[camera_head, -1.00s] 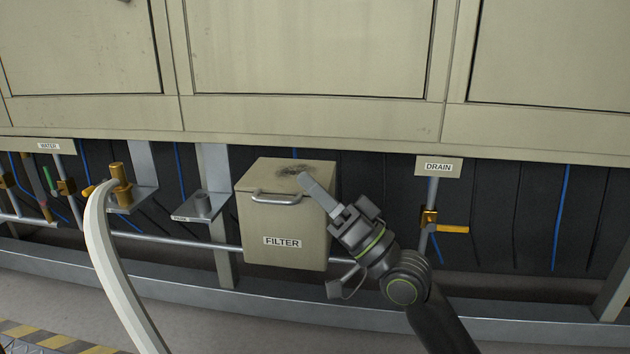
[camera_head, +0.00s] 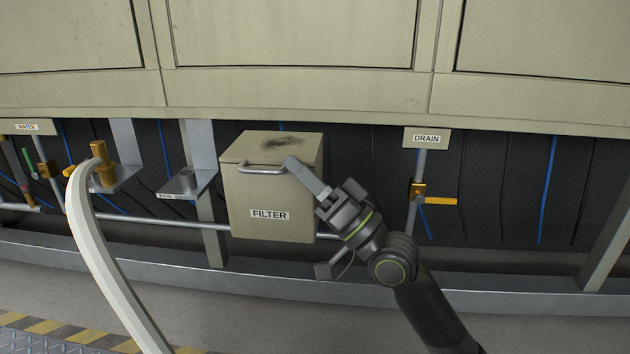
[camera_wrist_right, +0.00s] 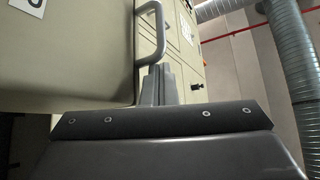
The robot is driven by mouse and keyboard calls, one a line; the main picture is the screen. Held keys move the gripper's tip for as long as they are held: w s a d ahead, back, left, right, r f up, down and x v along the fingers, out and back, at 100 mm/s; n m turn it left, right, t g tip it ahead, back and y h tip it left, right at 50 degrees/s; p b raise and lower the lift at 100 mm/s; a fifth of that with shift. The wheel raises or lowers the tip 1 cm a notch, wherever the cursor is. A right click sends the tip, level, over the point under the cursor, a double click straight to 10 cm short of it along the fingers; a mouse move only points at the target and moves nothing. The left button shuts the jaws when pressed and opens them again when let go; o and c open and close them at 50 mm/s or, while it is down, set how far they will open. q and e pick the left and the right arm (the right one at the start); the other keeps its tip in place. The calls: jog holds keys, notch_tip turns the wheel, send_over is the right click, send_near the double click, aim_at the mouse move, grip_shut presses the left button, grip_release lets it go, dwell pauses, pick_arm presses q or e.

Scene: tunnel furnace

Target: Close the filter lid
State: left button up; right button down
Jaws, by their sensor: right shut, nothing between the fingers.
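The filter box (camera_head: 262,190) is a beige box labelled FILTER under the furnace panels. Its lid (camera_head: 284,145) lies flat on top with a dark smudge, and appears closed in the head view. A grey bar handle (camera_head: 258,169) sits at the lid's front edge. My right gripper (camera_head: 293,164) is shut and empty, its fingertips at the right end of the handle; I cannot tell whether they touch. In the right wrist view the shut fingers (camera_wrist_right: 159,84) are just below the handle (camera_wrist_right: 154,36). My left gripper is not in view.
A white hose (camera_head: 96,240) rises to an orange water fitting (camera_head: 102,163) at left. A drain valve (camera_head: 420,197) with an orange handle is to the right. A horizontal pipe (camera_head: 150,220) runs behind the box. The floor in front is clear.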

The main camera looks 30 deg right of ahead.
jog(key=b+v, duration=0.3)
jog(key=v, duration=1.4)
jog(key=shift+s, duration=0.15)
jog(key=shift+d+f, duration=0.1)
